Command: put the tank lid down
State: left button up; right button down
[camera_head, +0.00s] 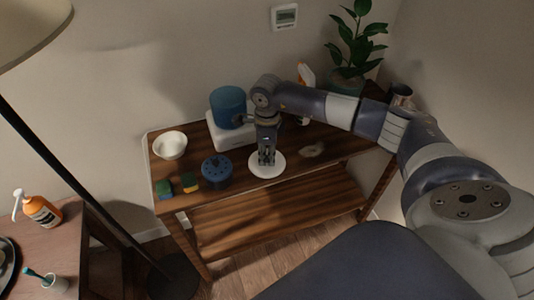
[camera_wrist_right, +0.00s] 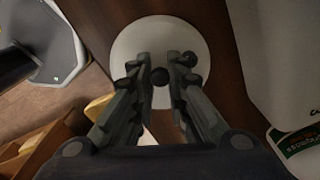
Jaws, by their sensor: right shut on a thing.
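The tank lid is a white round disc (camera_head: 280,163) with a dark knob (camera_wrist_right: 160,76). In the head view it is low over the front part of the wooden table (camera_head: 235,190); I cannot tell whether it touches the top. My right gripper (camera_head: 267,160) points down above the disc, shut on the lid by its knob. In the right wrist view the lid (camera_wrist_right: 130,45) is beneath the fingers (camera_wrist_right: 158,85), which partly hide it. A blue tank (camera_head: 228,104) stands on a white base (camera_head: 222,138) behind and left of the lid. My left gripper is not in view.
Left of the lid are a blue holed container (camera_head: 216,170), a white bowl (camera_head: 170,145) and two sponges (camera_head: 164,189). A plant (camera_head: 352,50) and an orange-and-white spray bottle (camera_head: 306,75) stand at the back right. A flat beige item (camera_head: 312,150) lies right of the lid.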

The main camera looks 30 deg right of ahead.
aim_at(267, 158)
jog(key=shift+f, duration=0.15)
jog(key=c, duration=1.6)
grip_release()
jog(key=shift+o, duration=0.2)
jog(key=shift+s, duration=0.1)
jog(key=shift+r, duration=0.65)
notch_tip(267, 158, up, 11)
jog(key=b, duration=0.2)
